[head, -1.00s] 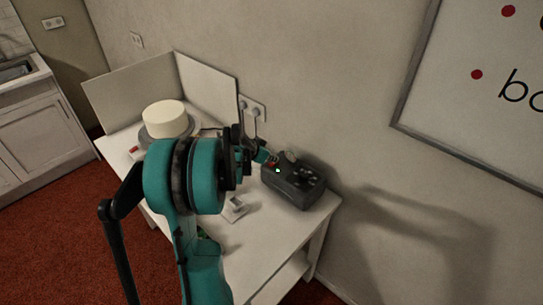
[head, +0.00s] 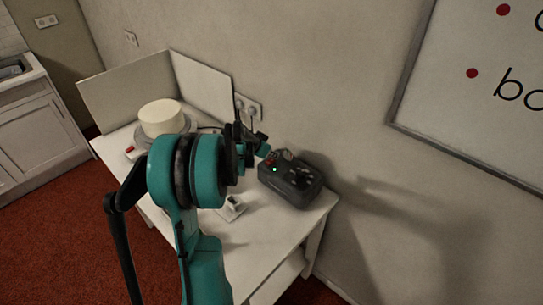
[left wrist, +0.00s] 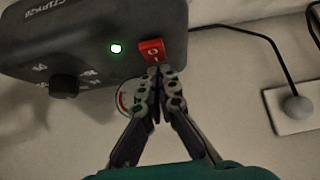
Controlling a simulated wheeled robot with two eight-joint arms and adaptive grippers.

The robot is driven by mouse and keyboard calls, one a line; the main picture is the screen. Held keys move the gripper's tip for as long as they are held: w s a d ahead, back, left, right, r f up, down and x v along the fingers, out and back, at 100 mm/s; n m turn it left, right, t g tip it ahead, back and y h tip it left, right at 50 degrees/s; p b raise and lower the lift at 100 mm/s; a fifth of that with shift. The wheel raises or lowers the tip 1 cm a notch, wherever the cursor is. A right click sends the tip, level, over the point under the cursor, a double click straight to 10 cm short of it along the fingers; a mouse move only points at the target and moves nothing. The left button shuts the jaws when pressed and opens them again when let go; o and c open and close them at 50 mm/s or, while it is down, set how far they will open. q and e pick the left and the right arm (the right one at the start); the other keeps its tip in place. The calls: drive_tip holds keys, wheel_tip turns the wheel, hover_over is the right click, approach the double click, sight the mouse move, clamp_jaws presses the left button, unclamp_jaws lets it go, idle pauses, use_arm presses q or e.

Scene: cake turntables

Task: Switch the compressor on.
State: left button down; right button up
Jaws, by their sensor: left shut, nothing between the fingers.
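The compressor (head: 290,184) is a dark grey box at the right end of the white table. A green light (head: 275,169) glows on its top; it also shows in the left wrist view (left wrist: 116,48). Its red rocker switch (left wrist: 152,48) sits beside the light. My left gripper (left wrist: 157,70) is shut and empty, with its tips at the near edge of the switch; I cannot tell whether they touch it. In the head view my left gripper (head: 266,151) is over the compressor's back left corner. My right gripper is not in view.
A cake (head: 161,118) stands on a turntable at the table's back left, before upright white panels (head: 203,87). A small white item (head: 232,209) lies on the table (head: 262,253). A wall socket (head: 251,110) and cable are behind. A dial (left wrist: 124,97) is partly hidden by my gripper.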

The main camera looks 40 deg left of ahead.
use_arm(q)
drive_tip(key=d+v, duration=0.1)
drive_tip(key=v, duration=1.1)
drive_tip(key=s+d+r+g, duration=0.1)
drive_tip(key=s+d, duration=0.3)
drive_tip(key=d, duration=1.1)
drive_tip(key=s+d+f+n, duration=0.1)
drive_tip(key=s+d+f, duration=0.2)
drive_tip(key=s+d, duration=0.8)
drive_tip(key=shift+s+d+f+y, duration=0.15)
drive_tip(key=shift+s+d+y, duration=0.2)
drive_tip(key=shift+d, duration=0.9)
